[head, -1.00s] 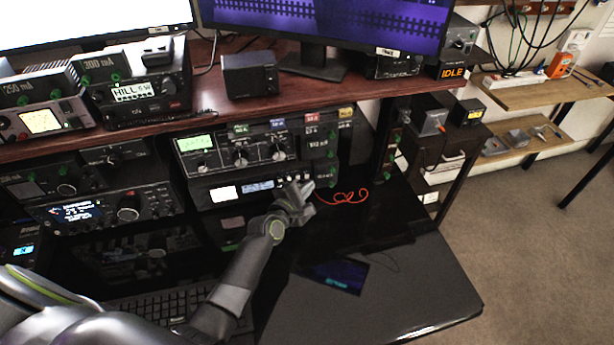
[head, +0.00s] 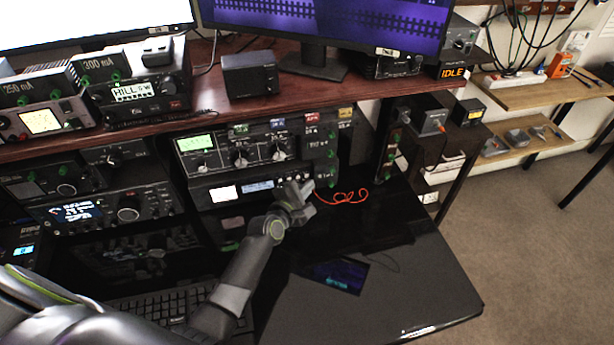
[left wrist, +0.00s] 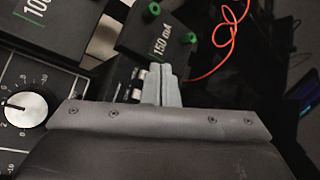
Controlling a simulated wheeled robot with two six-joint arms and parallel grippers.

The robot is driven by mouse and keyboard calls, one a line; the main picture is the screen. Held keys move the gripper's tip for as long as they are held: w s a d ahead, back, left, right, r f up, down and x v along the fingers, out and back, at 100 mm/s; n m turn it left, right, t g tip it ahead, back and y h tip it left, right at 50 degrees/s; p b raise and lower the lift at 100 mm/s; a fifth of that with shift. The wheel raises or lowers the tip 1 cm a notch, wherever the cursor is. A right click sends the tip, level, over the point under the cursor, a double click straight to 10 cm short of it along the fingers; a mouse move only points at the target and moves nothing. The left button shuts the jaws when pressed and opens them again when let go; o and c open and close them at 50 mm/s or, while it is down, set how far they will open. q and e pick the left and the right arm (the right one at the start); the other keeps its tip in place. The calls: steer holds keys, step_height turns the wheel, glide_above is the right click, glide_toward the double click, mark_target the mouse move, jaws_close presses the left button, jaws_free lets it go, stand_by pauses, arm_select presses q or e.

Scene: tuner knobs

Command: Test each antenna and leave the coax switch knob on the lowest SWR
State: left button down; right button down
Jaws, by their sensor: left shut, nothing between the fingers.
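My left gripper (head: 304,189) is shut and empty. It is at the right end of a black unit (head: 200,197) with a white display and a row of small buttons. In the left wrist view the closed fingertips (left wrist: 160,78) are beside small pale buttons (left wrist: 138,82); I cannot tell whether they touch. Above that unit is a tuner (head: 207,159) with a green-lit meter and several knobs, one of them a white-topped knob (head: 239,157). A silver knob (left wrist: 25,109) shows at the left in the wrist view. I cannot tell which knob is the coax switch. My right gripper is not in view.
A red-orange cable (head: 345,197) curls right of my left gripper. A box labelled 150 mA (left wrist: 165,42) with green terminals is just beyond the fingertips in the wrist view. An orange IDLE sign (head: 452,72) is at the upper right. The dark desk front (head: 400,285) is mostly clear.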

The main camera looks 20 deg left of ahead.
arm_select(q)
steer(key=shift+w+a, duration=0.25)
steer(key=shift+w, duration=0.1)
steer(key=shift+w+a, duration=0.2)
steer(key=shift+w, duration=0.1)
stand_by(0.8)
steer(key=shift+s+d, duration=0.1)
steer(key=shift+s+d+p, duration=0.3)
steer(key=shift+s+d, duration=0.05)
steer(key=shift+s, duration=0.25)
steer(key=shift+s+d, duration=0.1)
steer(key=shift+d, duration=0.05)
steer(key=shift+s+d+p, duration=0.25)
steer(key=shift+s+d, duration=0.4)
steer(key=shift+s, duration=0.35)
steer(key=shift+s+d+p, duration=0.25)
steer(key=shift+s+d, duration=0.35)
steer(key=shift+s, duration=0.35)
stand_by(3.4)
